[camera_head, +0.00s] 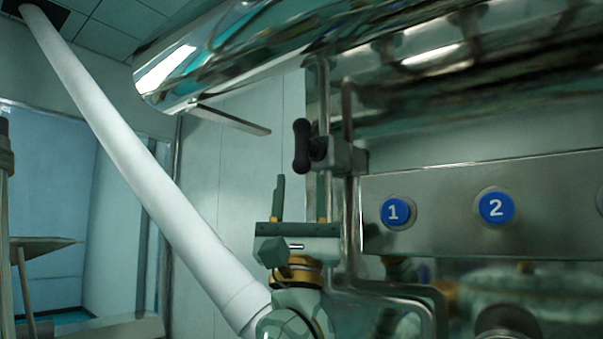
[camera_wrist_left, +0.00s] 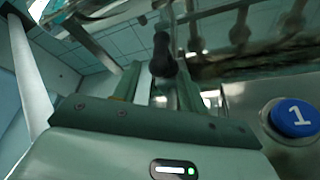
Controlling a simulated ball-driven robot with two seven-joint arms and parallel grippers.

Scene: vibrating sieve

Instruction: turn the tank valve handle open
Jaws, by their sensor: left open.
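The valve handle (camera_head: 302,146) is a black knobbed bar, standing roughly upright on a metal valve fitting at the pipe under the shiny tank (camera_head: 230,62). My left gripper (camera_head: 301,184) is just below the handle in the head view, fingers pointing up, open and empty. In the left wrist view, the handle (camera_wrist_left: 162,56) appears between and beyond the two fingertips of the left gripper (camera_wrist_left: 158,72). I see no clear contact between fingers and handle. My right gripper is not in view.
A steel panel with blue buttons marked 1 (camera_head: 394,211) and 2 (camera_head: 496,207) lies right of the gripper. Bent metal pipes (camera_head: 352,260) run close beside it. A long white tube (camera_head: 130,150) slants from the ceiling to behind my left wrist.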

